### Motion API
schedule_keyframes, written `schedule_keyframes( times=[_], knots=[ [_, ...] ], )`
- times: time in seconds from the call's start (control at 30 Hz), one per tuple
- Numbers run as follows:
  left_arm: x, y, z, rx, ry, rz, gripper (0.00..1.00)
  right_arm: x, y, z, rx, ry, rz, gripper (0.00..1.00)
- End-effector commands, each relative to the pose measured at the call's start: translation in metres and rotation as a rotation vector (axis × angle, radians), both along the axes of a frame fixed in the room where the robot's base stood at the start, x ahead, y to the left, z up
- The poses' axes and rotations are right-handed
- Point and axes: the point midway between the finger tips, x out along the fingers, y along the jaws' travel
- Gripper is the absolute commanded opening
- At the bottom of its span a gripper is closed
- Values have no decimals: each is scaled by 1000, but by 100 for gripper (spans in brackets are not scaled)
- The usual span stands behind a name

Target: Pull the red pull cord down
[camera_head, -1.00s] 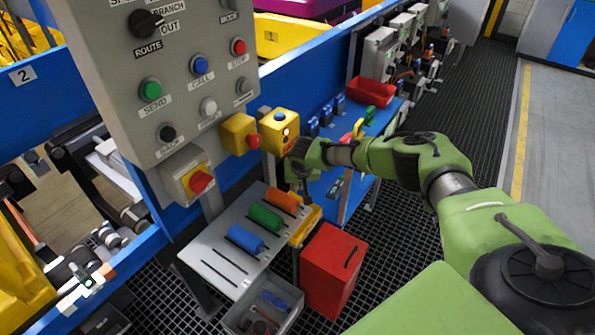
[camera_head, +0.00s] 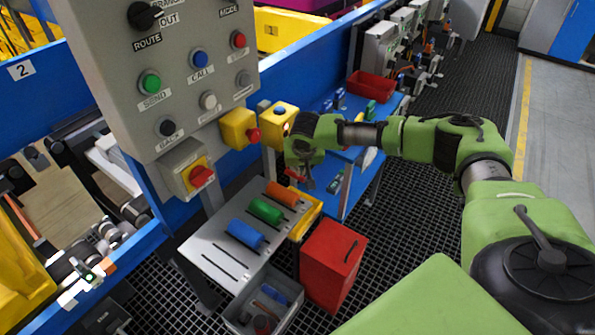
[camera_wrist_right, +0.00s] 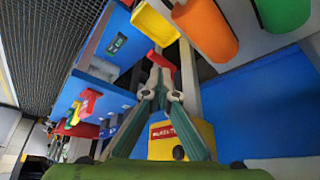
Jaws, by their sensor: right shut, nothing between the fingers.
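A red handle, apparently the pull cord's grip, shows in the right wrist view (camera_wrist_right: 161,61) just past my right fingertips. In the head view a small red part (camera_head: 293,176) shows beside the gripper. The cord itself is hidden or too thin to make out. My right gripper (camera_head: 305,183) points down below the yellow box with the blue button (camera_head: 281,119). Its fingers also show in the right wrist view (camera_wrist_right: 160,84), converging to a shut tip with nothing held. I cannot tell if they touch the red handle. My left gripper is out of view.
A grey control panel (camera_head: 180,60) with several buttons stands left of the gripper. Below are a grey rack (camera_head: 205,247) with coloured cylinders, a yellow bin (camera_head: 304,226), a red box (camera_head: 331,262) and a grey bin (camera_head: 243,322). A blue table (camera_head: 331,205) stands behind.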

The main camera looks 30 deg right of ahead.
Motion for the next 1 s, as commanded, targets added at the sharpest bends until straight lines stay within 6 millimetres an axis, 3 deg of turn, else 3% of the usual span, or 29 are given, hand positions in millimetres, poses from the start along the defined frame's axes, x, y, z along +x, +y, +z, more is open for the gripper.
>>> schedule_keyframes(
  times=[0.27, 1.0],
  knots=[
    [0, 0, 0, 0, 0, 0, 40, -9, 5, 21, 1, -1, 0, 0],
    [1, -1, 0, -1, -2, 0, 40, -9, 5, 21, 0, 1, 0, 0]
  ],
)
